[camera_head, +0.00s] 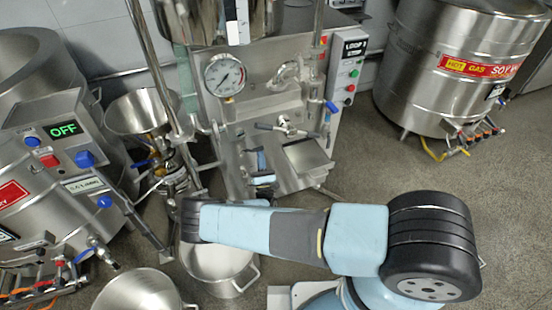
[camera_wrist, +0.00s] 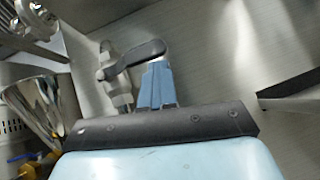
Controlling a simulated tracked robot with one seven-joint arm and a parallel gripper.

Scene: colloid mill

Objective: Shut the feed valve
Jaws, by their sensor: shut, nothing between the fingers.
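In the wrist view, a metal valve (camera_wrist: 122,88) with a dark, bent lever (camera_wrist: 138,53) stands on the steel front of the mill. My gripper (camera_wrist: 157,70) is shut and empty. Its blue fingertips overlap the right end of the lever in the picture; I cannot tell whether they touch it. In the head view, my gripper (camera_head: 262,162) shows small and partly hidden in front of the mill (camera_head: 255,105), beyond my arm. No label marks the feed valve, and I cannot tell which valve in the head view matches this lever.
A steel funnel (camera_head: 142,112) with a blue-handled valve below stands left of the mill. A pot (camera_head: 218,268) sits on the floor under my arm, with another pot (camera_head: 138,290) to its left. A gauge (camera_head: 224,75) is above. Open floor lies to the right.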

